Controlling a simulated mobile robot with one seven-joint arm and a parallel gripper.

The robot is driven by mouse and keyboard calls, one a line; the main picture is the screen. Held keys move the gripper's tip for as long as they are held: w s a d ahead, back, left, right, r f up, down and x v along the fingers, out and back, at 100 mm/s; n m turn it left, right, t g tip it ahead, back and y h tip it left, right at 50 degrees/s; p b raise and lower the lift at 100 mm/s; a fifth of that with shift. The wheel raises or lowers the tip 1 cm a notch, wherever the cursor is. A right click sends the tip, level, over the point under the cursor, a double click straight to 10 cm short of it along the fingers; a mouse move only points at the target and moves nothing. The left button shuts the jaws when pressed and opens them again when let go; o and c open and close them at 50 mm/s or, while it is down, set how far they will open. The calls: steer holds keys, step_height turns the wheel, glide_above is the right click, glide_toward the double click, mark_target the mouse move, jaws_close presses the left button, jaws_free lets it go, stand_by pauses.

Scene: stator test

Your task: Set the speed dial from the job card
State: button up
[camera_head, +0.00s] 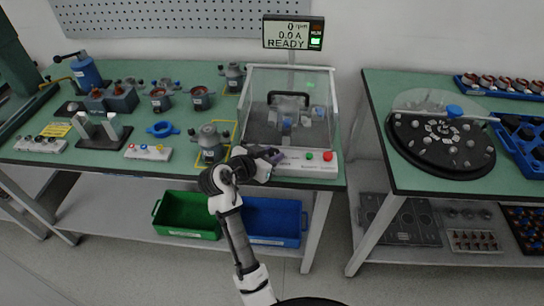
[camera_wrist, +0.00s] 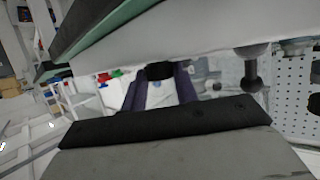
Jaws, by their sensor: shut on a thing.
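My gripper (camera_head: 272,157) is at the left end of the white front panel (camera_head: 305,168) of the test stand. In the wrist view its dark fingers (camera_wrist: 160,95) are shut on a black round knob (camera_wrist: 160,71), which looks like the speed dial. The fingers hide most of the dial, and I cannot read its setting or scale. A display (camera_head: 287,32) above the stand reads 0, 0.0 A and READY, with a green light. I cannot make out a job card in either view.
A clear cover with a black handle (camera_head: 289,95) is over the stand. A green button (camera_head: 309,156) and a red button (camera_head: 327,156) are right of my gripper. A grey stator-like unit (camera_head: 211,140) stands close on the left. Green (camera_head: 187,234) and blue bins (camera_head: 273,239) are below.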

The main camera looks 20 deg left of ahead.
steer(key=shift+a+f+m+g+h+b, duration=0.15)
steer(key=shift+m+g+h+b, duration=0.3)
steer(key=shift+m+h, duration=0.7)
steer(key=shift+g, duration=0.25)
steer(key=o, duration=1)
steer(key=shift+c, duration=0.2)
steer(key=b+v, duration=0.2)
steer(key=v, duration=1.2)
steer(key=shift+b, duration=0.35)
steer(key=shift+w+a+f, duration=0.1)
steer(key=shift+w+a, duration=0.05)
